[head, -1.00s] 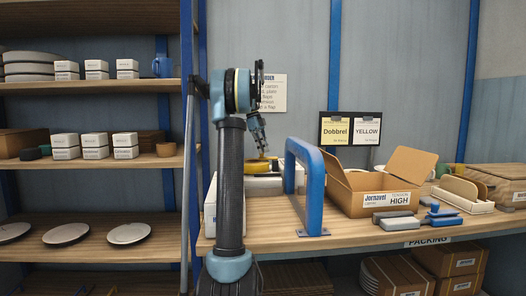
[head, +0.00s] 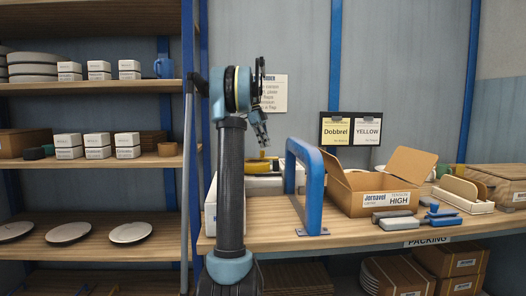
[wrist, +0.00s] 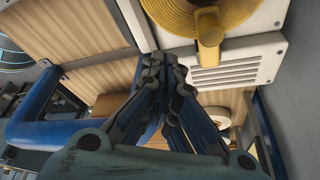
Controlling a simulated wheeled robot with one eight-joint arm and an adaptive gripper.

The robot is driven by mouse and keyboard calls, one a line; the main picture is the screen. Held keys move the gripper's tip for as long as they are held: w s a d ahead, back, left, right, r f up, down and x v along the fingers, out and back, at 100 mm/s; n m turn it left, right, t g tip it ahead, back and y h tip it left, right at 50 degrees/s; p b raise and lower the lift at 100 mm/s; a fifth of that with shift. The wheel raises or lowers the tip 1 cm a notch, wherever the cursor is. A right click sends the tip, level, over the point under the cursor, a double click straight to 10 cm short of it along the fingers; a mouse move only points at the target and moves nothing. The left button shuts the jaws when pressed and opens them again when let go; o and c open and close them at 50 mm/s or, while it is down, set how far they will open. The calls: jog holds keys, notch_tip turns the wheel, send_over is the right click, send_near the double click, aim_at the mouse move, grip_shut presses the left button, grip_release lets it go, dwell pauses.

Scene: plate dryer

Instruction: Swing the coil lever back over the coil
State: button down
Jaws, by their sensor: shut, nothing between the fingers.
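The yellow coil (wrist: 180,14) lies on the white machine (wrist: 238,62), partly cut off by the top edge of the wrist view. A yellow lever (wrist: 209,38) shows at the coil, its rounded end reaching past the rim over the white casing. In the head view the coil (head: 257,167) is small and its lever is hard to make out. My gripper (wrist: 162,62) is shut and empty, its fingertips apart from the lever, below and left of it in the wrist view. In the head view my gripper (head: 264,143) hangs above the coil.
A blue arch frame (head: 315,190) stands on the bench right of the coil. Further right are an open cardboard box (head: 345,199), grey and blue hand tools (head: 398,222) and a wooden rack (head: 464,204). A shelf unit with plates and boxes stands at the left.

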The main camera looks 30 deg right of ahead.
jog(key=d+v, duration=0.1)
jog(key=v, duration=0.5)
jog(key=shift+d+r, duration=0.5)
jog(key=shift+w, duration=0.2)
